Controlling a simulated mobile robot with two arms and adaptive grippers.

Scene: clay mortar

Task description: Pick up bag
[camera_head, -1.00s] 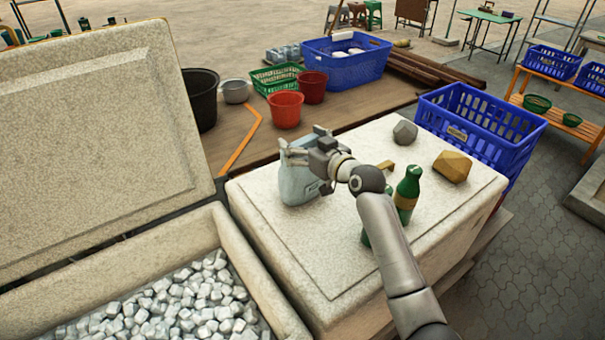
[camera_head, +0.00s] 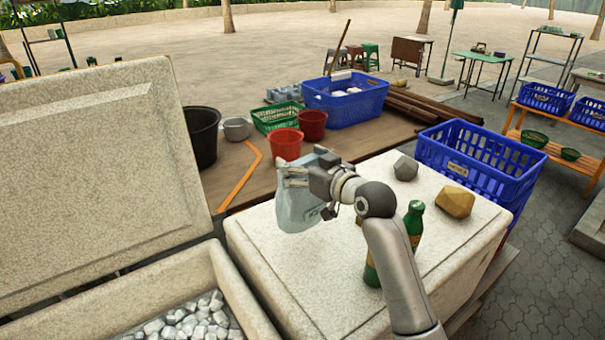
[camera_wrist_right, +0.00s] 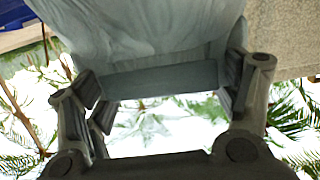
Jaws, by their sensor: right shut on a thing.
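The bag (camera_head: 297,212) is pale blue-grey and hangs from my right gripper (camera_head: 306,174) in the head view. It is held above the left part of the white cooler lid (camera_head: 350,262); its lower end looks clear of the lid. In the right wrist view the bag (camera_wrist_right: 140,35) fills the top, and its upper band lies between the two fingers of my right gripper (camera_wrist_right: 160,85), which is shut on it. My left gripper is not in view.
A green bottle (camera_head: 413,222), a grey stone (camera_head: 405,168) and a tan block (camera_head: 455,202) stand on the lid to the right. An open cooler (camera_head: 245,285) with ice is at the lower left. A blue crate (camera_head: 480,160) stands behind.

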